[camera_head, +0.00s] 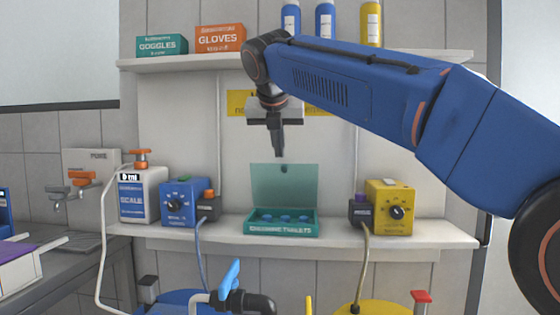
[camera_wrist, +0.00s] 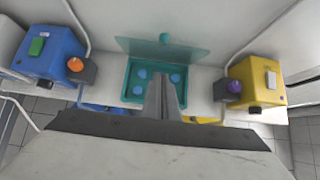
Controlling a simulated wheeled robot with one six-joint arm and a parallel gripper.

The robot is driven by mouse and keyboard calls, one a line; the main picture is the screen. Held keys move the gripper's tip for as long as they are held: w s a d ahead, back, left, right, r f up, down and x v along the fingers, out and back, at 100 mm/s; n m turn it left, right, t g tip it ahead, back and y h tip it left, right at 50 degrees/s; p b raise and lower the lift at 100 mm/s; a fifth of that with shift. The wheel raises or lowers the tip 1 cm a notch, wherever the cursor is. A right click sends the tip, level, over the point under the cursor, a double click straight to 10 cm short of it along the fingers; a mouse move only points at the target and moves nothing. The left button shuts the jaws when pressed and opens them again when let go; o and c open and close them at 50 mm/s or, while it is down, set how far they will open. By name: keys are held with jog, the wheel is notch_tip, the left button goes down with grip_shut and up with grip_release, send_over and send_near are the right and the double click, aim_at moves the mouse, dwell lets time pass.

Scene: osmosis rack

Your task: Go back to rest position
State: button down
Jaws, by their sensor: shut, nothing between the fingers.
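My gripper (camera_head: 279,153) is shut and empty. It points down in the air above the lower shelf, in front of the wall panel. In the wrist view my gripper (camera_wrist: 163,80) shows its closed fingers over the front part of the teal tablet box. The teal tablet box (camera_head: 281,230) stands on the lower shelf with its translucent lid (camera_head: 284,184) raised. Several blue tablets (camera_wrist: 141,76) lie inside it. In the head view the fingertips are above the raised lid, apart from it as far as I can tell. My blue arm reaches in from the right.
The upper shelf (camera_head: 190,63) holds a goggles box (camera_head: 162,46), a gloves box (camera_head: 220,39) and several bottles. Pipes and valves (camera_head: 231,285) stand below.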

jog(key=s+d+f+m+g, duration=0.1)
jog(key=s+d+f+m, duration=0.35)
jog(key=d, duration=0.35)
jog(key=s+d+f+m+g, duration=0.1)
jog(key=s+d+f+m, duration=0.3)
jog(key=d+f+m, duration=0.25)
jog(key=s+d+f+m, duration=0.4)
jog(key=d+f+m, duration=0.1)
jog(key=d, duration=0.3)
jog(key=s+d+f+m, duration=0.3)
jog(key=s+f+m, duration=0.3)
jog(key=f, duration=0.3)
jog(key=s+d+f+m+g, duration=0.1)
jog(key=s+d+f+m, duration=0.3)
jog(key=s+f+m, duration=0.3)
jog(key=s+d+f+m+g, duration=0.1)
jog(key=s+d+f+m, duration=0.3)
jog(key=s+f, duration=0.5)
notch_tip(320, 180, down, 4)
jog(key=m, duration=0.2)
jog(key=shift+s+d+r+m, duration=0.15)
jog(key=shift+s+d+m, duration=0.05)
jog(key=shift+m, duration=0.1)
